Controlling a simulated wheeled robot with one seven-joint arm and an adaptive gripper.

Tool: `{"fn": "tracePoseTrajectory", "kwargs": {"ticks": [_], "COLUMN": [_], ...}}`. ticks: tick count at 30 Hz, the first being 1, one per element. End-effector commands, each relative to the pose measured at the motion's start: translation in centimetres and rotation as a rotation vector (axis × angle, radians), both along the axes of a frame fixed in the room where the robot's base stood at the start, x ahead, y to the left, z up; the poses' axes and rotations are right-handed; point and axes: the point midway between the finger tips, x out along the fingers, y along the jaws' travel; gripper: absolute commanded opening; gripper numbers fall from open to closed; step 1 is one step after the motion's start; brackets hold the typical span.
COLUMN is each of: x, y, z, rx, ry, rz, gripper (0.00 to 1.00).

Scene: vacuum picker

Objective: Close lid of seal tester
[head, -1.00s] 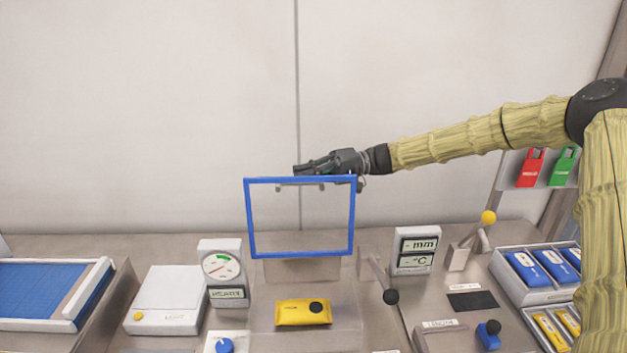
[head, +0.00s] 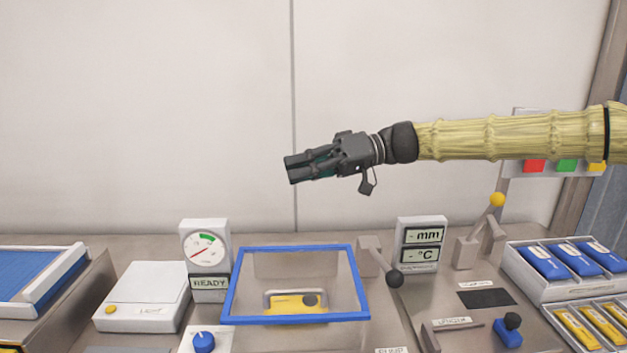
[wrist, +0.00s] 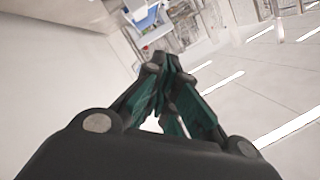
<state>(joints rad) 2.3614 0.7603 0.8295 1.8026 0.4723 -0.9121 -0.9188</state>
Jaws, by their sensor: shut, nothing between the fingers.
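The seal tester lid, a clear panel in a blue frame (head: 232,288), lies down over the tester chamber in the head view. A yellow pack with a dark round spot (head: 290,302) shows through the lid. My gripper (head: 290,169) is shut and empty, up in the air above and behind the lid, apart from it. In the wrist view my gripper's fingers (wrist: 158,75) are together with nothing between them.
A lever with a black knob (head: 395,279) and a display (head: 421,245) stand right. Trays of blue packs (head: 545,263) and yellow packs (head: 577,330) are far right.

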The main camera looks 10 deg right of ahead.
Motion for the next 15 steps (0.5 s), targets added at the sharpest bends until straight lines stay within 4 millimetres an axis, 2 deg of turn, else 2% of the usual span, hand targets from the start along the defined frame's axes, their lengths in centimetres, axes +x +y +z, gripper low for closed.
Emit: {"fn": "tracePoseTrajectory", "kwargs": {"ticks": [1,15], "x": [-0.8,-7.2], "y": [0.2,0.7], "z": [-0.9,-3.6], "rx": [-0.001,-0.015], "ry": [-0.033,-0.362], "rz": [0.004,0.008], "gripper": [0.0,0.0]}}
